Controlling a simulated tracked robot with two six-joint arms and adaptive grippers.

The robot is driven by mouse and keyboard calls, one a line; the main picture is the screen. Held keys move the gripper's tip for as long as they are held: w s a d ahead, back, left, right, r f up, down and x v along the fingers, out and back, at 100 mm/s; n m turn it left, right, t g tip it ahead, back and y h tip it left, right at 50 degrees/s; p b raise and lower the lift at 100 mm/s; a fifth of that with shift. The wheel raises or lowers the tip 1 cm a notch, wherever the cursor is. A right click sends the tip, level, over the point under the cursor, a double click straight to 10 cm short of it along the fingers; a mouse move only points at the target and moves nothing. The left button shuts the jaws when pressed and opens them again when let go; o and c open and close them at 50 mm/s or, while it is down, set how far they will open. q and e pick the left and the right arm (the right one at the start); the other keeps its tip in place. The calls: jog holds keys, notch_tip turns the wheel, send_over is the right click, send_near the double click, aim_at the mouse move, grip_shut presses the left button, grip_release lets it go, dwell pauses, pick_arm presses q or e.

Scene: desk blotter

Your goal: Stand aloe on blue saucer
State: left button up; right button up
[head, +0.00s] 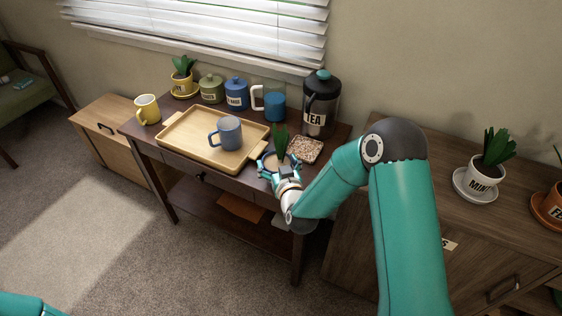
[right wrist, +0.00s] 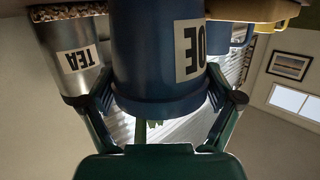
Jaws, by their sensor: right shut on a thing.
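The aloe is a plant with upright green leaves (head: 281,140) in a blue pot, near the front right of the dark desk. In the right wrist view, which is upside down, the blue pot (right wrist: 155,50) fills the middle with a white label ending in "OE". My right gripper (head: 280,170) is shut on the pot near its rim, one finger on each side. In the head view the gripper mostly hides the pot. I cannot make out the blue saucer for certain, nor tell what is under the pot. My left gripper is out of view.
Left of the pot is a wooden tray (head: 185,142) with a grey-blue mug (head: 229,132). A square pebble dish (head: 305,150) is close on the right, the TEA canister (head: 319,105) behind. Jars and a yellow-potted plant (head: 183,77) line the back. The MINT pot (head: 482,178) stands right.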

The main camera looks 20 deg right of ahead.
jog(key=o, duration=1.2)
jog(key=shift+o, duration=0.2)
jog(key=shift+s, duration=0.1)
